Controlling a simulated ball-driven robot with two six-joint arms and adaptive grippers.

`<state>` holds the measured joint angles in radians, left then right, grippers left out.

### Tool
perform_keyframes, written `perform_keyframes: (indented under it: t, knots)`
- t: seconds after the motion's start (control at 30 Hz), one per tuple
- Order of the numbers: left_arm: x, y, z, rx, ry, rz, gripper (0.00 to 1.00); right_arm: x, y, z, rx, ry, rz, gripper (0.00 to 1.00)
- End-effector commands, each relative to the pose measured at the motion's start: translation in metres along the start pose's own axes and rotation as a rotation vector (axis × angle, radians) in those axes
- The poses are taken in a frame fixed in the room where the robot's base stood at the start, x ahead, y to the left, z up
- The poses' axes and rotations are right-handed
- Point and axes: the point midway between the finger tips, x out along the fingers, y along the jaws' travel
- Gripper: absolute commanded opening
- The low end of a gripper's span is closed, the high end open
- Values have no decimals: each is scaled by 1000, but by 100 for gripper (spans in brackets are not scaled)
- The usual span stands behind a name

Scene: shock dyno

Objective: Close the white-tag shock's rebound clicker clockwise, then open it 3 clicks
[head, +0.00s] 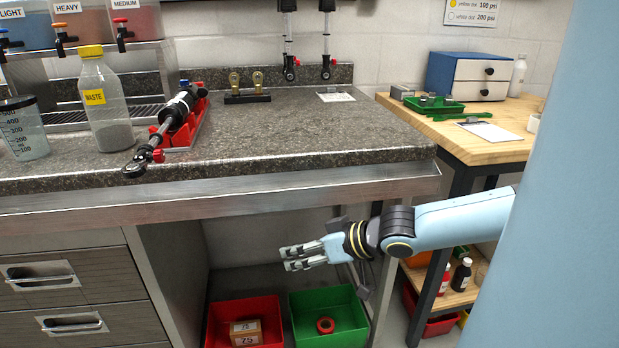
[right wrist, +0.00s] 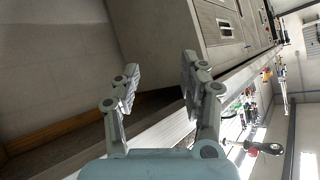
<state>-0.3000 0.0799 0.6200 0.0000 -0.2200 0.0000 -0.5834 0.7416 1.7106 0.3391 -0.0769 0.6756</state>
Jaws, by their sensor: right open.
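A black shock (head: 175,112) lies tilted in a red cradle (head: 196,128) on the grey stone counter, with a pale band on its body. Its rod end (head: 138,160) points to the counter's front edge and has a red knob (head: 158,155). I cannot tell for sure whether the pale band is a white tag. Two more shocks (head: 288,40) (head: 327,40) hang on the back wall with red knobs at their lower ends. My right gripper (head: 284,258) is open and empty, below the counter edge; its spread fingers show in the right wrist view (right wrist: 160,80). My left gripper is out of view.
A waste bottle (head: 103,105) and a measuring cup (head: 23,130) stand left of the shock. Red (head: 215,330) and green (head: 350,305) bins sit under the counter. A wooden bench (head: 480,140) stands right. The counter's right half is mostly clear.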

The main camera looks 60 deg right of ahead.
Motion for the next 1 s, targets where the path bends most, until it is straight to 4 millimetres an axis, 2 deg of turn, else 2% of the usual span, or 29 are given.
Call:
perform_keyframes:
  t: [0.1, 0.3, 0.9, 1.0]
  knots:
    - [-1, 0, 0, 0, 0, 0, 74, 2, 5, 14, -15, -25, 35, 44]
    - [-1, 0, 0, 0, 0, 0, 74, 3, 9, 25, -32, -47, 60, 44]
    - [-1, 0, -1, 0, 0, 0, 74, 3, 9, 25, -32, -47, 61, 44]
    - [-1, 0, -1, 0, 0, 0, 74, 10, 1, 21, -5, -25, 55, 44]
